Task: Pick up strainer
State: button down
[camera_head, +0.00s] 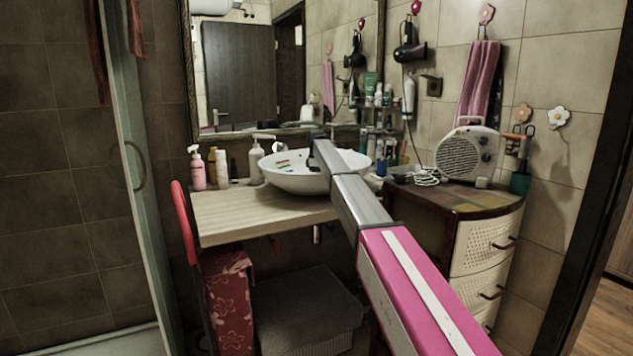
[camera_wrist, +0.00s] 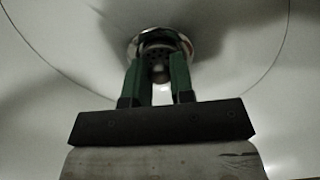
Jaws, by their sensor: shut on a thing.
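The strainer (camera_wrist: 159,50) is a small dark perforated metal piece at the drain of the white basin, in the upper middle of the wrist view. A bright metal drain ring (camera_wrist: 187,42) surrounds it. My gripper (camera_wrist: 157,64) reaches down to it, with one green finger on each side of its small central knob. The fingers are shut on the strainer, which still appears to sit within the ring. In the head view the white basin (camera_head: 285,180) stands on the counter. My arm hides part of its bowl, and the strainer cannot be seen there.
Pump bottles (camera_head: 197,170) stand left of the basin on the wooden counter (camera_head: 235,215). A fan heater (camera_head: 468,152) sits on the cabinet (camera_head: 482,240) at right. A mirror (camera_head: 285,65) and a shelf of bottles are behind. The basin walls surround my gripper.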

notch_tip(320, 180, up, 4)
jog(key=shift+a, duration=0.1)
jog(key=s+a+r, duration=0.6)
jog(key=s+a, duration=0.2)
jog(key=shift+s+r, duration=0.15)
jog(key=shift+r, duration=0.1)
jog(key=shift+r, duration=2)
jog(key=shift+r, duration=0.1)
jog(key=shift+r, duration=0.3)
